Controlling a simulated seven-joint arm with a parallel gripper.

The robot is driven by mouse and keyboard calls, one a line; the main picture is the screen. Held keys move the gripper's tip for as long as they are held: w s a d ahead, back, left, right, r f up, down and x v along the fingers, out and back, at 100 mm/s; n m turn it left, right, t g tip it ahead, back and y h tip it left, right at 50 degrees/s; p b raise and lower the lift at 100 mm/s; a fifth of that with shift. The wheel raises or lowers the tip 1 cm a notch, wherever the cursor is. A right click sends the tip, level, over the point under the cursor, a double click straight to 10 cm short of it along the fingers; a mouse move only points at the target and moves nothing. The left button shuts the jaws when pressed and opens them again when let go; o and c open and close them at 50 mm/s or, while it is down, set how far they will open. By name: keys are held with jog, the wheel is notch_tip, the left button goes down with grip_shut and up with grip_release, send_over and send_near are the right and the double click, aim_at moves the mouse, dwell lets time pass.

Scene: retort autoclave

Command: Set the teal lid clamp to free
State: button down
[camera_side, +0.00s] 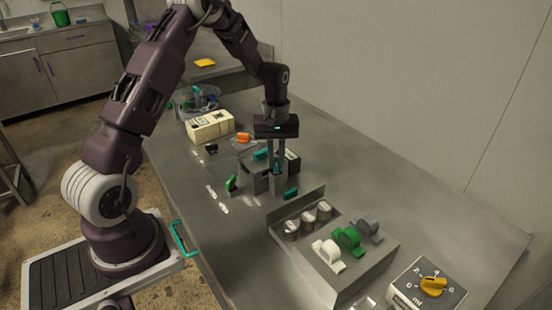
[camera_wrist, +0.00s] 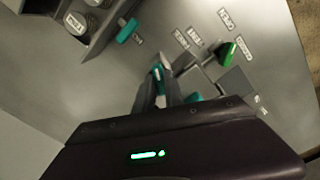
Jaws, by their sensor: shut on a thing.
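My gripper (camera_side: 276,172) points down over the grey blocks in the middle of the bench. Its fingers are closed on a small teal piece, the teal lid clamp (camera_wrist: 157,72), which shows between the fingertips in the wrist view. The fingers hide most of it, so its exact setting cannot be told. In the side view a bit of teal (camera_side: 276,167) shows between the fingers. Other teal pieces are near: a teal handle (camera_side: 291,194) at the right, also in the wrist view (camera_wrist: 127,30), and a teal block (camera_side: 260,155) behind to the left.
A panel with white, green and grey levers (camera_side: 347,238) and a box with a yellow dial (camera_side: 432,286) lie at the front right. A cream box (camera_side: 209,126) stands behind left.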

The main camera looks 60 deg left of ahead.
aim_at(276, 161)
jog(key=m, duration=0.6)
jog(key=shift+m, duration=0.3)
jog(key=m, duration=0.4)
jog(key=shift+m, duration=0.7)
jog(key=c, duration=1.4)
grip_release()
jog(key=shift+c, duration=0.2)
jog(key=shift+r, duration=0.1)
notch_tip(276, 161, up, 7)
jog(key=shift+f, duration=0.15)
